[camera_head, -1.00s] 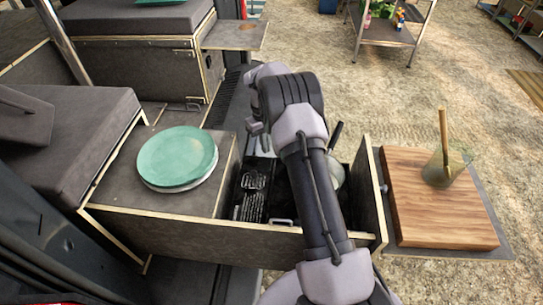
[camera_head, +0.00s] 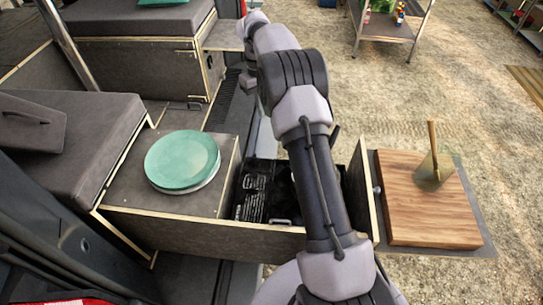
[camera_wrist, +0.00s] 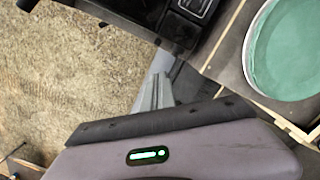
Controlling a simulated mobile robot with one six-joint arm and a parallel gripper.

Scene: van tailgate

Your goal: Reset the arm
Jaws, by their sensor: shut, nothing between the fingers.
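My arm rises from the bottom of the head view and bends over the open drawer (camera_head: 215,235). My gripper (camera_head: 249,82) is partly hidden behind the arm, near the van's rear edge. It is shut and holds nothing. The gripper is apart from the green plate (camera_head: 182,159), which lies on a pale plate on the drawer unit's top. The green plate also shows in the wrist view (camera_wrist: 285,45).
A black slotted item (camera_head: 253,195) lies in the drawer, part of which my arm hides. A wooden board (camera_head: 410,205) bearing a glass (camera_head: 432,172) with a stick is at right. A shelf rack (camera_head: 385,32) stands behind on open gravel.

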